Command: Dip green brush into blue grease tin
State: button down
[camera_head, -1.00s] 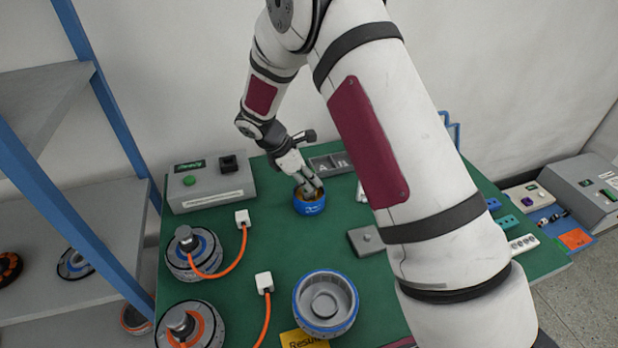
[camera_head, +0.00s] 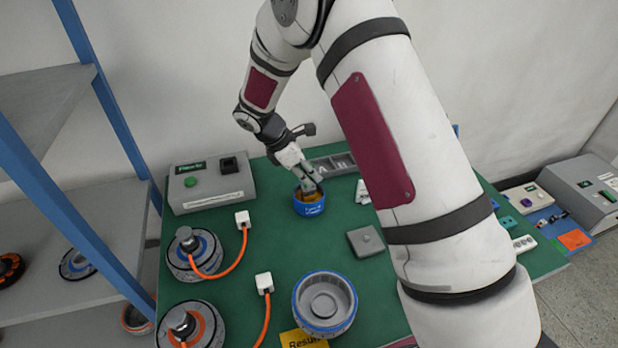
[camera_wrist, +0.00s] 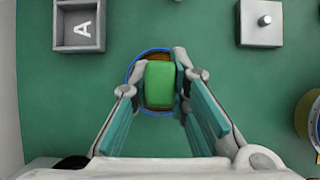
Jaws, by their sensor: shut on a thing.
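The blue grease tin (camera_head: 309,207) stands on the green table near the back, with orange-brown grease showing inside. My gripper (camera_head: 311,187) is right over the tin, its fingertips at the tin's mouth. In the wrist view my gripper (camera_wrist: 161,84) is shut on the green brush (camera_wrist: 160,84), whose green block sits between the fingers. The tin's blue rim (camera_wrist: 132,70) shows around the brush there. The brush's lower end is hidden, so I cannot tell how deep it reaches. In the head view the brush is mostly hidden by the fingers.
A grey box with a green button (camera_head: 212,186) stands left of the tin. A grey tray marked A (camera_wrist: 79,44) is behind it. A grey block (camera_head: 366,241) lies to the right. Hub motors with orange cables (camera_head: 193,254) and an open blue-rimmed hub (camera_head: 325,303) are in front.

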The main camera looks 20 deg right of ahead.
jog(key=shift+r+p, duration=0.65)
jog(key=shift+r, duration=2.4)
